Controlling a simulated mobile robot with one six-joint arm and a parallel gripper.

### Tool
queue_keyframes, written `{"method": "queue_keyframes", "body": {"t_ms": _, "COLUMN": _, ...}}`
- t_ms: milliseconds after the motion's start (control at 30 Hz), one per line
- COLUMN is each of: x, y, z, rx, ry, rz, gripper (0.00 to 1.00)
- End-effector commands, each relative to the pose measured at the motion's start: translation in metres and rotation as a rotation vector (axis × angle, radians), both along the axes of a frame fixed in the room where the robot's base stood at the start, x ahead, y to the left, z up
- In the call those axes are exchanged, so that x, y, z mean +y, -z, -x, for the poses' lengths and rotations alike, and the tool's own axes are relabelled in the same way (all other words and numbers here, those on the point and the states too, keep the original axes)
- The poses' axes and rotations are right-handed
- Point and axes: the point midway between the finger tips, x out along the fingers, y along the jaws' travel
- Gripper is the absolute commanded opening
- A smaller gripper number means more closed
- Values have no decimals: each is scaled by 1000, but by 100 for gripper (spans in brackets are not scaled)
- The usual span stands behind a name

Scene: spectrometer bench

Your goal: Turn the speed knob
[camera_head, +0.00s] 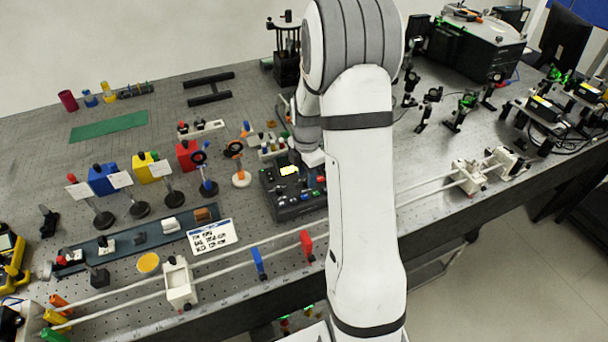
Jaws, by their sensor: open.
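A dark control box (284,213) sits near the front middle of the bench, with a lit yellow display (289,170) and several small buttons and knobs on top. Which of them is the speed knob I cannot tell at this size. My gripper (314,159) is over the back right part of the box, beside the display. It is open; its fingertips are mostly hidden, and I cannot tell whether it touches a knob. My arm covers the right edge of the box and the bench behind it.
White rails (220,262) run along the front edge with a white carriage (180,284), a blue clamp (259,263) and a red clamp (306,245). Colored blocks and lens posts stand left of the box. A printed card (211,236) lies in front. Optics mounts stand at right.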

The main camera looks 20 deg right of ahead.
Motion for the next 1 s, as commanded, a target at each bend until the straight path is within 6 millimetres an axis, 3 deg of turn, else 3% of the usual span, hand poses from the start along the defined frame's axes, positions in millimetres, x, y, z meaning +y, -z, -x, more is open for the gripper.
{"method": "queue_keyframes", "body": {"t_ms": 400, "x": 0, "y": 10, "z": 0, "rx": -1, "ry": 2, "rz": 0, "gripper": 40}}
{"method": "queue_keyframes", "body": {"t_ms": 867, "x": -1, "y": 10, "z": 0, "rx": -1, "ry": 3, "rz": 1, "gripper": 2}}
{"method": "queue_keyframes", "body": {"t_ms": 933, "x": -1, "y": 10, "z": 0, "rx": -1, "ry": 3, "rz": 1, "gripper": 0}}
{"method": "queue_keyframes", "body": {"t_ms": 967, "x": 10, "y": 10, "z": 0, "rx": -2, "ry": -1, "rz": 1, "gripper": 0}}
{"method": "queue_keyframes", "body": {"t_ms": 1000, "x": 5, "y": 10, "z": 0, "rx": -2, "ry": 3, "rz": 0, "gripper": 0}}
